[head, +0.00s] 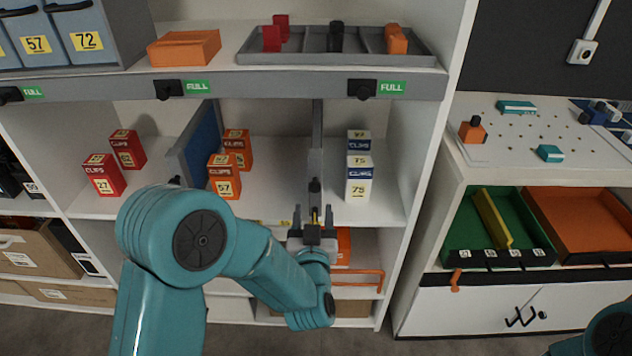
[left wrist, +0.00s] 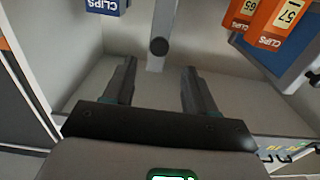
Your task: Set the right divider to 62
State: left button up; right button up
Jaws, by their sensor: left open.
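The right divider (head: 317,140) is a grey upright panel in the middle shelf bay, with a dark knob (head: 315,186) low on its front. The left wrist view shows this divider (left wrist: 163,22) and its knob (left wrist: 159,46) beyond the fingers. My left gripper (head: 313,214) is open and empty at the shelf front, just below the knob; in the wrist view its fingers (left wrist: 160,85) stand either side of the knob's line, apart from it. Small yellow scale labels (left wrist: 271,157) show on the shelf edge, too small to read. My right gripper is out of view.
A blue left divider (head: 200,145) stands between red cartons (head: 104,174) and orange cartons (head: 224,176). White-and-blue cartons (head: 358,178) stand close right of the right divider. A grey ledge (head: 270,86) with FULL tags runs above. A green tray (head: 520,205) is at right.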

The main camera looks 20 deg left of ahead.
aim_at(314, 189)
pick_arm(q)
jog(key=x, duration=1.1)
jog(key=shift+f, duration=0.1)
grip_shut()
